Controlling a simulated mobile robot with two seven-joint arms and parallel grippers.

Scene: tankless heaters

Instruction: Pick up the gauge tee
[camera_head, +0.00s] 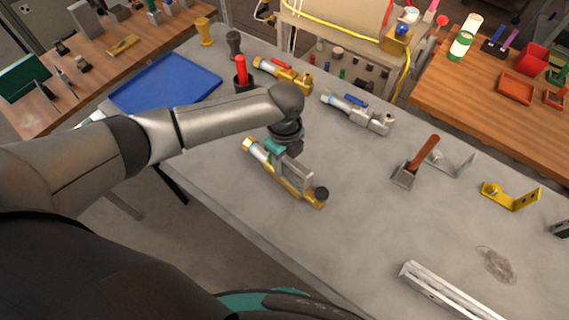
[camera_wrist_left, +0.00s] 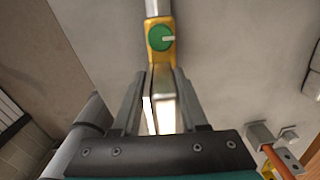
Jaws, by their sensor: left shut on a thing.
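The gauge tee (camera_head: 256,151) is a long brass fitting with a silver section and a dark round gauge at its near right end. My left gripper (camera_head: 295,180) comes down over its middle and is shut on it. I cannot tell whether the tee touches the table or is just above it. In the left wrist view, the tee's yellow body with a green round face (camera_wrist_left: 160,38) shows beyond the left gripper's fingers (camera_wrist_left: 160,95). My right gripper is not in view.
A brass fitting with a red handle (camera_head: 283,73) and a silver fitting with a blue handle (camera_head: 358,112) lie behind. A blue tray (camera_head: 165,82) is at left. A scraper-like tool (camera_head: 404,177), yellow bracket (camera_head: 510,196) and metal rail (camera_head: 450,295) lie right. The table's middle is clear.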

